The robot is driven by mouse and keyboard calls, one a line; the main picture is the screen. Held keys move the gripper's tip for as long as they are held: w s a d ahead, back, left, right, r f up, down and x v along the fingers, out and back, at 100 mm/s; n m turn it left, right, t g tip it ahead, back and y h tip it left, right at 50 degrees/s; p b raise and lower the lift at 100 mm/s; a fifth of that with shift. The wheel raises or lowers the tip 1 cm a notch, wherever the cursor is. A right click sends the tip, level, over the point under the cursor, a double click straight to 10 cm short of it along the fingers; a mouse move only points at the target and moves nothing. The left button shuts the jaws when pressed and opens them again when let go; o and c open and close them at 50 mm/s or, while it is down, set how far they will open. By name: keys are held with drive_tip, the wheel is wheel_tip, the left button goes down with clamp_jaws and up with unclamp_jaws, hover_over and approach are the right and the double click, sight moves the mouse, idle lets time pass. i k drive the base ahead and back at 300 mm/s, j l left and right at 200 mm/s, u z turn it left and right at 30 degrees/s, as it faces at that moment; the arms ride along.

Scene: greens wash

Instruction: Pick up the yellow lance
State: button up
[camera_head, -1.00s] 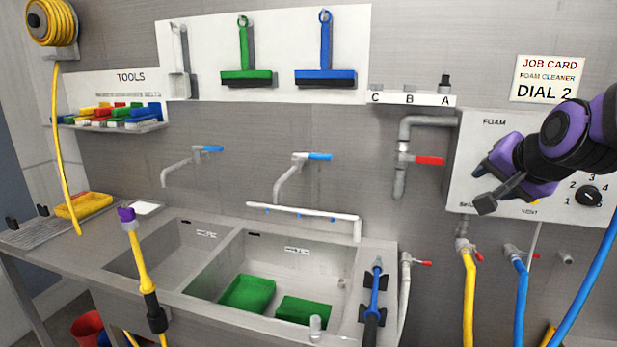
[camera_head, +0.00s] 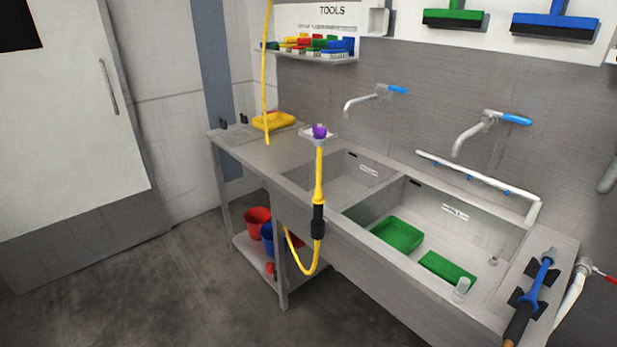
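The yellow lance (camera_head: 319,178) stands roughly upright in front of the sink bench, with a purple nozzle at its top and a black grip low down. A yellow hose hangs from its lower end in a loop below the bench edge. I cannot tell what holds the lance. My gripper is outside this view.
The steel sink bench (camera_head: 292,180) holds green trays (camera_head: 399,234) in the right basin and a yellow tray (camera_head: 273,121) at the left end. A blue lance (camera_head: 541,283) lies at the right. Buckets (camera_head: 257,221) stand underneath. The floor at left is clear.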

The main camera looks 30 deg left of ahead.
sight(318, 199)
drive_tip(key=u, duration=1.15)
